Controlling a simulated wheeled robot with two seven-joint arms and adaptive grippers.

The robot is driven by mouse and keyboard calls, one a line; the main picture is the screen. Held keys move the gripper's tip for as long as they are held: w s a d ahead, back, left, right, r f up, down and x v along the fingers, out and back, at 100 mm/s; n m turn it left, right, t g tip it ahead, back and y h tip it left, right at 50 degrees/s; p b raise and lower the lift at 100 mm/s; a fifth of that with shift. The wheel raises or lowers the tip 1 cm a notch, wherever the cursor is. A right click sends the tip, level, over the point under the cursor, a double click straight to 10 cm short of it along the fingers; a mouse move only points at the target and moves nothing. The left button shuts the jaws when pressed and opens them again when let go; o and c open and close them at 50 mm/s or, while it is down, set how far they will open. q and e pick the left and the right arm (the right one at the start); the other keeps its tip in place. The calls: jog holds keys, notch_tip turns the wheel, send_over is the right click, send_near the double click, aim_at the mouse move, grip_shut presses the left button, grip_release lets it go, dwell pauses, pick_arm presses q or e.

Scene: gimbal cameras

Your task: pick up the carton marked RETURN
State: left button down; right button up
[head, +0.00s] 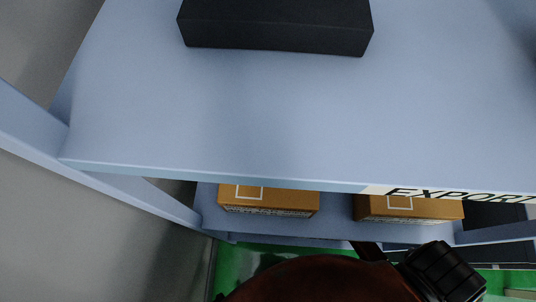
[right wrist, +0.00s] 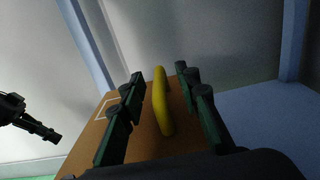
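Two brown cartons stand on the lower shelf in the head view, a left carton (head: 268,200) and a right carton (head: 408,207). Both have a white square outline and small print that I cannot read, so I cannot tell which is marked RETURN. In the right wrist view, my right gripper (right wrist: 160,73) has its green fingers apart, one on each side of a yellow handle (right wrist: 161,105) on a brown carton (right wrist: 88,135). Gaps show beside the handle. My left gripper (head: 442,272) is at the bottom of the head view; its black end also shows in the right wrist view (right wrist: 38,126).
The pale blue upper shelf (head: 250,115) overhangs the cartons and carries a black box (head: 278,25). A label reading EXPORT (head: 455,194) is on its front edge. Pale blue posts (right wrist: 293,40) stand at the shelf's corners. A dark object (head: 492,215) lies right of the cartons.

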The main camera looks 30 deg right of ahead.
grip_shut()
jog(key=shift+r, duration=0.1)
dwell(0.8)
